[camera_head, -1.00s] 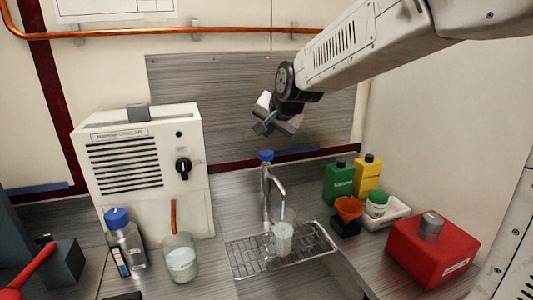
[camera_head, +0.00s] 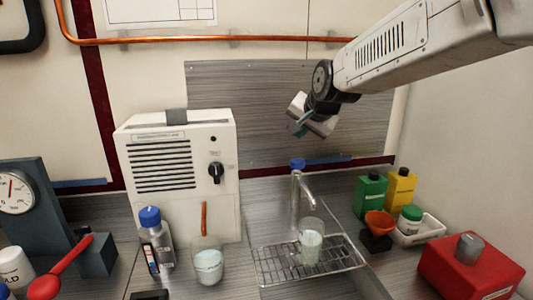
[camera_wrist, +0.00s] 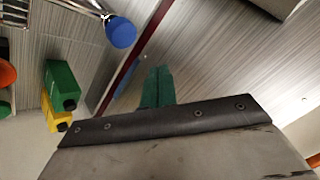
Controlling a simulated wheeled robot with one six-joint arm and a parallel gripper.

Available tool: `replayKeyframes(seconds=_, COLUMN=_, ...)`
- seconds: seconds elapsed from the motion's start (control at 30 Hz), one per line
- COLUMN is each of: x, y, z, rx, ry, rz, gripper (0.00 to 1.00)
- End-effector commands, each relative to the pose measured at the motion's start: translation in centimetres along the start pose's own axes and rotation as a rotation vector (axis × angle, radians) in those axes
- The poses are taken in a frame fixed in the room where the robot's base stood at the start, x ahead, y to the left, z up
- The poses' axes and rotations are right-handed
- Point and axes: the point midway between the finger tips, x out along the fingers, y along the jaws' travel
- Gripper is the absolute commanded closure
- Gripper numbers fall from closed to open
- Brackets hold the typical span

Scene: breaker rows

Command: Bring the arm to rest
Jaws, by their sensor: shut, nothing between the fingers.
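My gripper (camera_head: 300,127) hangs in the air in front of the grey wall panel, above the tap (camera_head: 298,195) with its blue knob. Its two green fingers (camera_wrist: 157,87) are together and empty in the wrist view. My arm reaches in from the upper right, and the gripper touches nothing that I can see. The tap's blue knob (camera_wrist: 120,32) shows at the top of the wrist view, apart from the fingers.
A glass (camera_head: 311,246) stands on the wire rack under the tap. Left are a white chiller box (camera_head: 180,210), bottle (camera_head: 157,240), beaker (camera_head: 208,267) and gauge stand (camera_head: 38,225).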

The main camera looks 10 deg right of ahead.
Motion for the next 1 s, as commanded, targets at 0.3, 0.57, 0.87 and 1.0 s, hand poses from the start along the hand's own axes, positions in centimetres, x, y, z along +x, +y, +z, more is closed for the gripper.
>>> replayKeyframes(seconds=0.3, x=-2.1, y=6.5, z=7.4, rx=-0.267, ry=-0.262, rz=0.169, gripper=1.0)
replayKeyframes(seconds=0.57, x=-12.6, y=16.2, z=17.3, rx=-0.552, ry=-0.575, rz=0.293, gripper=1.0)
replayKeyframes(seconds=0.87, x=-20.1, y=22.8, z=23.9, rx=-0.661, ry=-0.678, rz=0.328, gripper=1.0)
replayKeyframes(seconds=1.0, x=-20.9, y=22.9, z=23.9, rx=-0.662, ry=-0.637, rz=0.316, gripper=1.0)
